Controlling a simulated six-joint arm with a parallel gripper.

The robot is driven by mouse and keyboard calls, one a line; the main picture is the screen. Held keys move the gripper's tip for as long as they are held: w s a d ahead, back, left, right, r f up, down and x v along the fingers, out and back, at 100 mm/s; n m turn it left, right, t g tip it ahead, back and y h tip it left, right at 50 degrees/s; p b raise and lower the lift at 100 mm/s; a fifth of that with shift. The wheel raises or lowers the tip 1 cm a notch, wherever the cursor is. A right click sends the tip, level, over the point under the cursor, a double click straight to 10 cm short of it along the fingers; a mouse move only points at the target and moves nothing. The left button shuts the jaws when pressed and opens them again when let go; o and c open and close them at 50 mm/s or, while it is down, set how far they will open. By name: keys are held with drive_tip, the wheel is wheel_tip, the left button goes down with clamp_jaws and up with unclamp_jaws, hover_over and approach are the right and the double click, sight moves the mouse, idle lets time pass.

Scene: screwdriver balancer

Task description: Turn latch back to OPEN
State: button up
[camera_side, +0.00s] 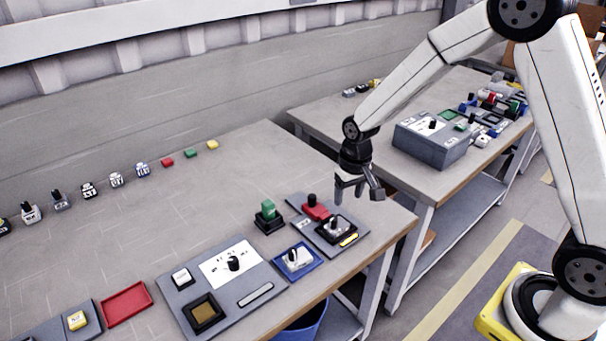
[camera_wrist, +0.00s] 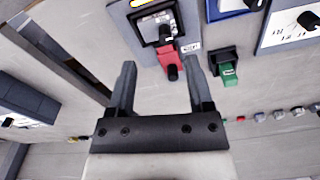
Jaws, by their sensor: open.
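A grey panel (camera_side: 357,243) near the table's right end carries a red piece with a black knob (camera_side: 317,211); I take this as the latch, but its marking is too small to read. The red piece (camera_wrist: 168,57) also shows in the wrist view, with a small white label (camera_wrist: 190,47) beside it. Next to it on the panel is a grey block with a black knob (camera_side: 336,229), in a black frame. My gripper (camera_side: 357,197) is open and empty, fingers pointing down, above the back right of the panel. In the wrist view the red piece lies beyond and between the fingertips.
A green block in a black holder (camera_side: 268,216) stands left of the panel. A blue tray with a white block (camera_side: 296,260) is in front of it. A larger grey board with a dial (camera_side: 232,264) lies further left. The table behind the panel is clear.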

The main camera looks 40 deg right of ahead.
drive_tip(key=m, duration=0.1)
hover_over(334, 218)
drive_tip(key=shift+g, duration=0.4)
wheel_tip(334, 218, down, 4)
drive_tip(key=shift+f, duration=0.15)
drive_tip(key=shift+f, duration=3.75)
clamp_jaws()
